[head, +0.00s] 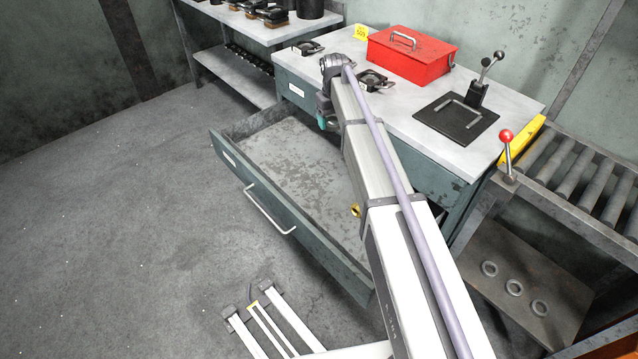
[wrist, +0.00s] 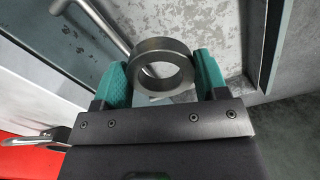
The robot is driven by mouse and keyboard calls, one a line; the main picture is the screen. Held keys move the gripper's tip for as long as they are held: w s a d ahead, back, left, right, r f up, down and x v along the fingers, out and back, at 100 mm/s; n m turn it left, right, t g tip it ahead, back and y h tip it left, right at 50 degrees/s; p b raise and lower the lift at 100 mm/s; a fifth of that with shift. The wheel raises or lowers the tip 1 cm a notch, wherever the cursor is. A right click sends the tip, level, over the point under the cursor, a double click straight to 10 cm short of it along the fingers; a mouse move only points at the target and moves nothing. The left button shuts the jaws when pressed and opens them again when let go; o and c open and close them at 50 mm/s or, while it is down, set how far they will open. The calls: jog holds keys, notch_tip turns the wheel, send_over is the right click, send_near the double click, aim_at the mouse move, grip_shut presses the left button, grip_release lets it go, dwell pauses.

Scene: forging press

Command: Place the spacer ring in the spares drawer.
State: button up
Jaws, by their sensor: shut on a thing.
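The spacer ring, a dark grey metal ring (wrist: 165,44), is between the teal fingers of my gripper (wrist: 166,72) in the wrist view. My gripper is shut on it from both sides. In the head view my gripper (head: 326,118) is mostly hidden behind my arm, near the bench front and above the back part of the open drawer; the ring cannot be made out there. The drawer (head: 262,208) is pulled far out under the bench, with a bar handle and a small label on its front.
The grey bench top (head: 425,135) carries a red toolbox (head: 410,52), a black plate with a lever fixture (head: 458,118) and small black holders. A roller conveyor (head: 590,180) stands right, above a shelf with several rings (head: 513,287). The floor at left is clear.

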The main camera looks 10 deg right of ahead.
aim_at(331, 186)
notch_tip(331, 186, down, 28)
jog(key=b, duration=2.8)
jog(key=shift+f, duration=0.15)
jog(key=shift+r, duration=0.3)
jog(key=shift+f, duration=0.2)
jog(key=o, duration=1.1)
notch_tip(331, 186, up, 13)
jog(key=p, duration=1.3)
jog(key=s+m, duration=0.1)
jog(key=s, duration=1)
jog(key=s+m, duration=0.1)
jog(key=s, duration=1)
jog(key=s+a, duration=0.1)
jog(key=s, duration=1.1)
jog(key=shift+s+f+m+b, duration=0.1)
jog(key=shift+f+m+b, duration=0.2)
jog(key=shift+m+b, duration=0.1)
